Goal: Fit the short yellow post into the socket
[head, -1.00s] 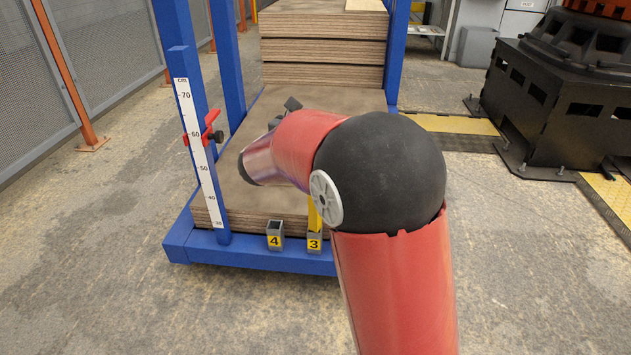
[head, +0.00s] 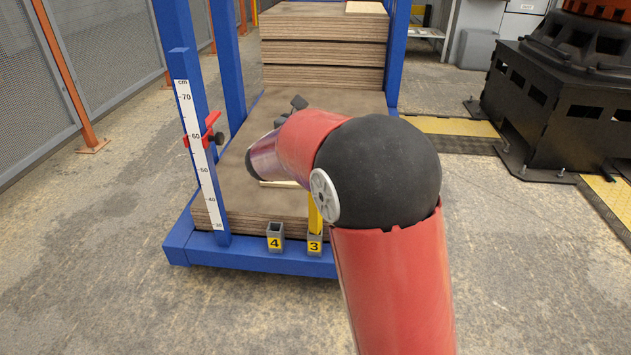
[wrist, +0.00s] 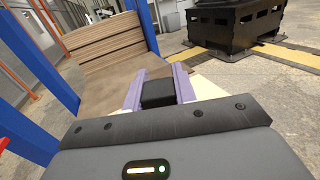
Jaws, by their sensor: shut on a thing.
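A yellow post (head: 314,214) stands upright at the number 3 socket (head: 315,244) on the blue frame's front edge, seemingly in it; my arm partly covers it, so its full length is hidden. The number 4 socket (head: 275,237) beside it has an open top and looks empty. In the wrist view, my gripper (wrist: 157,88) has its two purple fingers shut on a black block (wrist: 158,94). A pale board (wrist: 208,88) shows on both sides of the fingers, seemingly joined to the block. In the head view my arm hides the gripper; a pale strip (head: 280,183) shows below it.
A stack of brown boards (head: 325,50) lies at the back of the blue rack (head: 250,256). A scale post (head: 199,155) with a red clamp (head: 205,137) stands at the left. A black machine base (head: 575,110) is at the right. Floor is clear in front.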

